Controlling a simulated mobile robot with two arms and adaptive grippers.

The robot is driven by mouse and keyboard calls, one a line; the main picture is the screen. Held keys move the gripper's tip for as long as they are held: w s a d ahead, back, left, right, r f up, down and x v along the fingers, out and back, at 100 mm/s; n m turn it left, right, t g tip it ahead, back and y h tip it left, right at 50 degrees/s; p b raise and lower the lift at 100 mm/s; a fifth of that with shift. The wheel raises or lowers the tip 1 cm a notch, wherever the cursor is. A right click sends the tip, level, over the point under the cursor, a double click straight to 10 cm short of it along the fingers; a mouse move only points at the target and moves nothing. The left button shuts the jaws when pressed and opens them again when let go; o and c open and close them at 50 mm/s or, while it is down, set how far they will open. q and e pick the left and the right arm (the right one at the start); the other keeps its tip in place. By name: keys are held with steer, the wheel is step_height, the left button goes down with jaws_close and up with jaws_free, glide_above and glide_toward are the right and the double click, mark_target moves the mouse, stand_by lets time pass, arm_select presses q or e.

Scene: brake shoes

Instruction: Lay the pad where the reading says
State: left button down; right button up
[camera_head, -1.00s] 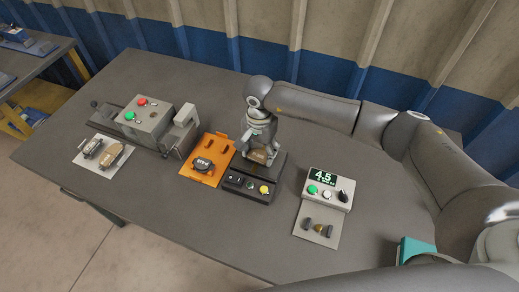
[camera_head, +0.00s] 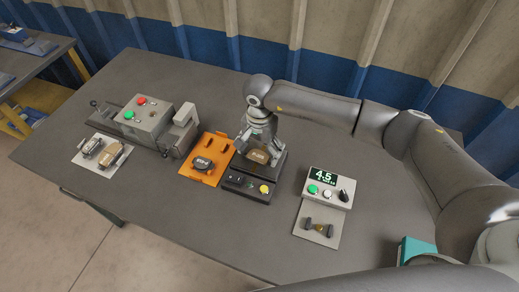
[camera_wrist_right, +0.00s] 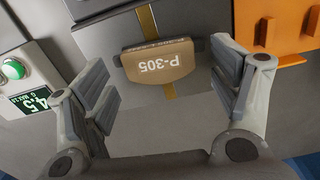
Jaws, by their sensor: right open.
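In the right wrist view the pad (camera_wrist_right: 158,64) lies across a yellow stripe on the plate. My right gripper (camera_head: 257,145) is over the pad, its fingers spread. In the right wrist view my right gripper (camera_wrist_right: 161,72) has its fingers to either side of the pad, apart from it. A grey box (camera_head: 328,191) has a green display (camera_head: 323,176) reading 4.5; its smaller line is unclear. My left gripper is out of view.
A grey machine (camera_head: 149,122) with red and green buttons and a white mat (camera_head: 86,157) with parts are further left. A light plate (camera_head: 313,240) with small dark parts lies in front of the display box.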

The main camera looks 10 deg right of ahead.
step_height(320, 180, up, 12)
stand_by(0.4)
